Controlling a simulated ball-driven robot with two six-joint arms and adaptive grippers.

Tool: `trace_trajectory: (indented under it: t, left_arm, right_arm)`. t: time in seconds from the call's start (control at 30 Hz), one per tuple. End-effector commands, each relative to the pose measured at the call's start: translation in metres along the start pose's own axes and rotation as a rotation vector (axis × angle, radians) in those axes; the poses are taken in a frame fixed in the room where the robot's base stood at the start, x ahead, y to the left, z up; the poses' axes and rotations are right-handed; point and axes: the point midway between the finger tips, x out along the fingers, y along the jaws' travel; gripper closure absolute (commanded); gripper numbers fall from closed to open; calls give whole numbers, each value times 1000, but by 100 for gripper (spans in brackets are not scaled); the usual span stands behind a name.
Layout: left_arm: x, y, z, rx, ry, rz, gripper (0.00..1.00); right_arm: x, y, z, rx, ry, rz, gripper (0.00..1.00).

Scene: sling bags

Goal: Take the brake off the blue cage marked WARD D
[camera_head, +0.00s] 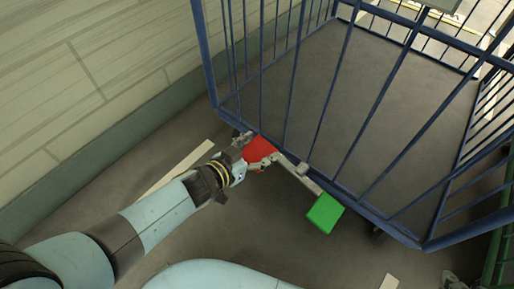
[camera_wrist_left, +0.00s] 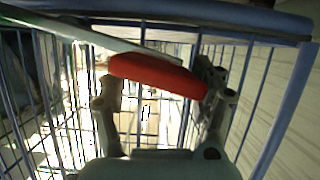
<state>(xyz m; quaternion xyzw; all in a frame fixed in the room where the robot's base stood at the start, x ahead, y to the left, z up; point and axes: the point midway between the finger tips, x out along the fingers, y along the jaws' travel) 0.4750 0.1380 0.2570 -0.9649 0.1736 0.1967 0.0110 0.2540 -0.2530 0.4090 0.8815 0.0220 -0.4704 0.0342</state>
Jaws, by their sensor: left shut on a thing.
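The blue cage (camera_head: 345,125) with barred sides fills the right of the head view; the writing on its sign is not readable. A brake bar (camera_head: 301,169) runs along its lower near edge, with a red pedal (camera_head: 258,149) at the left end and a green pedal (camera_head: 325,213) at the right end. My left gripper (camera_head: 254,153) is shut on the red pedal, which also shows between its fingers in the left wrist view (camera_wrist_left: 157,75). The green pedal is untouched. My right gripper is not seen clearly.
A pale panelled wall (camera_head: 90,85) with a grey-green base strip stands close on the left. Dark floor with white line marks (camera_head: 178,170) lies before the cage. A green frame (camera_head: 495,245) stands at the lower right edge.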

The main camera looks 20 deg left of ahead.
Motion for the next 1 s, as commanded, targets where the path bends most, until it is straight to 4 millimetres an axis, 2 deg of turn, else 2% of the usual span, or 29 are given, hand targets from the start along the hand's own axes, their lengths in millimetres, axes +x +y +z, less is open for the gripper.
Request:
trace_trajectory:
  t: [0.03,0.27,0.3,0.43,0.47,0.8,0.87,1.0]
  left_arm:
    - [-2,12,7,-18,-6,13,91]
    - [-2,12,7,-18,-6,13,91]
    - [-2,12,7,-18,-5,13,29]
    - [-2,12,7,-19,-6,12,12]
    - [-2,12,7,-19,-6,12,10]
    - [-3,10,6,-17,-7,9,10]
    - [-7,10,6,-16,-7,8,10]
    - [-28,9,6,-14,-7,7,10]
  right_arm:
    - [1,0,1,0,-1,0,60]
    - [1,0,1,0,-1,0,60]
    - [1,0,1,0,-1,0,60]
    - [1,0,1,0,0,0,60]
    - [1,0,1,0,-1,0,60]
    - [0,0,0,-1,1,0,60]
    - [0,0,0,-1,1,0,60]
    - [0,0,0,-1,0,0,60]
